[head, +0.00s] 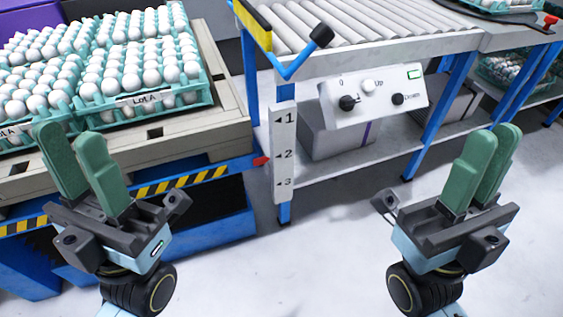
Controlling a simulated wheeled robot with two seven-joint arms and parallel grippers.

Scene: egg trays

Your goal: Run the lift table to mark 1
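The lift table (222,190) stands at the left, with a yellow-black striped edge, and bears a pallet (190,140) of egg trays. Its red pointer (262,161) is level with about mark 2 on the white scale (284,135), which carries marks 1, 2 and 3. The control panel (365,115) has a black knob (347,103) by "0", a white Up button (368,86), a black Down button (398,99) and a green lamp (414,72). My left gripper (74,145) is open and empty before the pallet. My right gripper (492,145) is right of the panel; its fingers overlap in view.
A roller conveyor (350,25) runs above the panel on a blue frame, with a blue black-tipped lever (300,60) at its near left corner. Grey boxes (335,140) sit on the shelf below. Bare floor (310,260) lies between my grippers.

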